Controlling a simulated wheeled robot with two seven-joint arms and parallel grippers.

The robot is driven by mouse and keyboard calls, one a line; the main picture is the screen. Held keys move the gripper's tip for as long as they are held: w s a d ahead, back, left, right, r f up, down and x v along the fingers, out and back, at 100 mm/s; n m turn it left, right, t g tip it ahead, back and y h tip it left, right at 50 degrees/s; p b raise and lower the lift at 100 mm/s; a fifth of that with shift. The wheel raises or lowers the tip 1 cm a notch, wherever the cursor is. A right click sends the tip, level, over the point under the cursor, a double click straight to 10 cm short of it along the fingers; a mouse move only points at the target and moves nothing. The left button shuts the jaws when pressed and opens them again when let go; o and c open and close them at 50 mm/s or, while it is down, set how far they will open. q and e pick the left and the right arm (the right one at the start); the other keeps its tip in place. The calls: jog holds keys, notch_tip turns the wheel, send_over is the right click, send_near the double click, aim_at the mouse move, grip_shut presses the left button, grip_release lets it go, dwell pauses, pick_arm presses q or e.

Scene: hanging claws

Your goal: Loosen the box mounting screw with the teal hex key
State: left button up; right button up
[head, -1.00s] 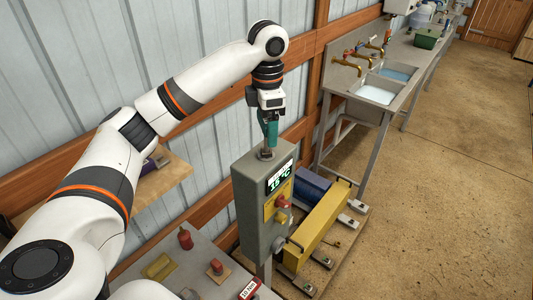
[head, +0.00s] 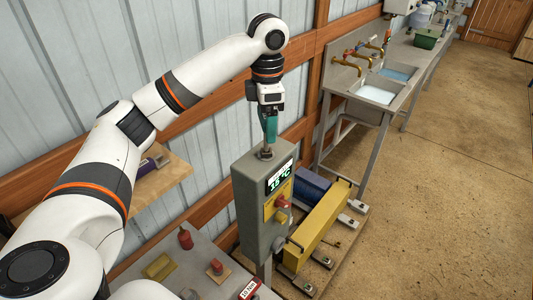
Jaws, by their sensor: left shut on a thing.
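My left gripper (head: 269,109) points down above the grey control box (head: 249,190) and is shut on the teal hex key (head: 271,128). The key is upright, its thin metal shaft pointing down at the mounting screw (head: 266,153) on top of the box. The shaft's lower end is at or just above the screw; I cannot tell if it is seated. The box has a lit display reading 15 °C and a red knob on its front. My right gripper is not in view.
A yellow beam (head: 319,223) and a blue one lie on a low rack right of the box. A grey table (head: 200,262) with small fixtures is at the bottom. A wooden shelf (head: 165,183) is on the left wall. A sink bench (head: 375,97) stands behind; the floor at right is clear.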

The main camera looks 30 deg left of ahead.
pick_arm(q)
jog(key=shift+r, duration=0.85)
jog(key=shift+r, duration=2.05)
jog(key=m, duration=0.6)
